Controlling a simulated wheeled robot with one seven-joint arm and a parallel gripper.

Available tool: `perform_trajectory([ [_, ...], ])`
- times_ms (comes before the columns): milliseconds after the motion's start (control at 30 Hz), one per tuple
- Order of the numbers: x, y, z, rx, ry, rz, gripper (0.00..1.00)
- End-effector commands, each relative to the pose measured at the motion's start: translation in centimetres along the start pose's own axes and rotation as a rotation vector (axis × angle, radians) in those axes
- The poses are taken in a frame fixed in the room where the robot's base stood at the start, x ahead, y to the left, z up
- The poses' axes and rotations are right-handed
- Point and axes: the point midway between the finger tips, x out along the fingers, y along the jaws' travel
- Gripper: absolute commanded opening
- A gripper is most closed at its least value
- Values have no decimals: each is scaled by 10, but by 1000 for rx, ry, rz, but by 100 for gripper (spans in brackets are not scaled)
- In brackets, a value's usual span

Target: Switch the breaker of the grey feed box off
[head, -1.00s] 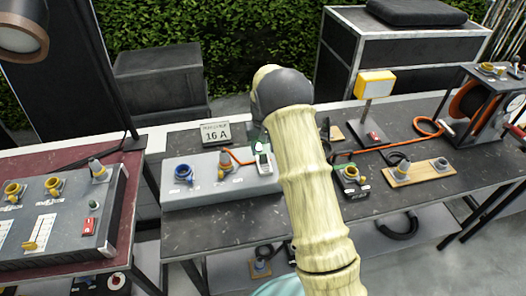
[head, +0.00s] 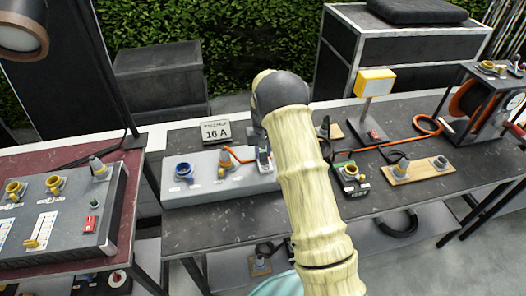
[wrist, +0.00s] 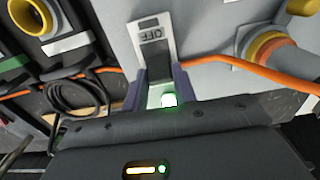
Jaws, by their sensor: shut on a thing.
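The light grey feed box (head: 205,193) stands on the dark table, with a blue socket, a plug with an orange cable, and a breaker at its right end. In the wrist view the breaker (wrist: 152,47) is a pale plate with a dark slot and a readable OFF label. My gripper (wrist: 166,92) has its two purple-grey fingers at the lower end of this plate, closed on the breaker's lever. The fingers mostly hide the lever. A green glow (wrist: 168,100) shows between them. In the head view my arm partly covers my gripper (head: 263,160).
A darker grey box (head: 75,230) is on the left table. A small dark box (head: 350,178), a wooden board with plugs (head: 415,172), a yellow lamp (head: 375,84) and a cable reel (head: 480,105) are to the right.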

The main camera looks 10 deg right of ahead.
Motion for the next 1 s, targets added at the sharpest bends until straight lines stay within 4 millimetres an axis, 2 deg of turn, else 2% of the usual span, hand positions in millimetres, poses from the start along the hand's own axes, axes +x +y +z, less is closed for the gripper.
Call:
perform_trajectory([
  [367,2,0,5,1,104,0,4],
  [1000,5,0,23,0,474,0,4],
])
